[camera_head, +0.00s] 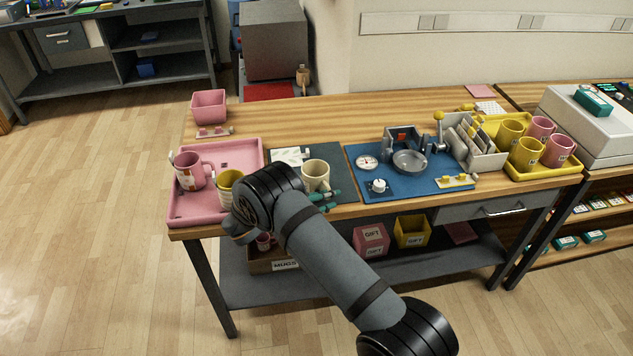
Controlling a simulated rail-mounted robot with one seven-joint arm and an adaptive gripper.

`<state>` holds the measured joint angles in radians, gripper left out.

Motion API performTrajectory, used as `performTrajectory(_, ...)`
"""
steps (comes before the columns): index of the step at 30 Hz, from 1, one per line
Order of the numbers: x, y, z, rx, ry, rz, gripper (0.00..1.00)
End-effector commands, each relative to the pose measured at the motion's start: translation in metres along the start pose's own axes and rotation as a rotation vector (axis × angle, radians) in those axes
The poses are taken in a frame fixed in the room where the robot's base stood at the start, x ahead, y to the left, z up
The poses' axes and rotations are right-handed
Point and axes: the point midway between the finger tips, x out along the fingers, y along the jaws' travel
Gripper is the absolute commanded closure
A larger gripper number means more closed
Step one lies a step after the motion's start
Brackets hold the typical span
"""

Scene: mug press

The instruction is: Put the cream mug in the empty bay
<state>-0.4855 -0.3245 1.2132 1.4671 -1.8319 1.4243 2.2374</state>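The cream mug (316,175) stands upright on a dark grey mat (335,155) at the middle left of the bench, and nothing holds it. My arm crosses the front of the bench with its bent joint just left of and in front of this mug. A pink tray (240,152) at the left holds a pink mug (193,172) with a pale band and a yellow mug (228,186), partly behind my arm. I cannot tell which place is the empty bay.
A blue mat (375,190) carries a press (410,158), a dial and a knob. A yellow tray (545,175) with several mugs stands at the right. A pink bin (209,106) stands at the back left.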

Motion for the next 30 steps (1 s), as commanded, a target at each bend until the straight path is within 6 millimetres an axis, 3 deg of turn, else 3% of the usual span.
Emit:
performTrajectory(4, -0.0001, -0.0003, 0.0003, 0.000, 0.000, -0.001, 0.75)
performTrajectory(17, -0.0004, -0.0002, 0.0001, 0.000, 0.000, 0.000, 1.00)
performTrajectory(30, -0.0001, 0.0003, 0.0003, -0.001, 0.000, 0.001, 1.00)
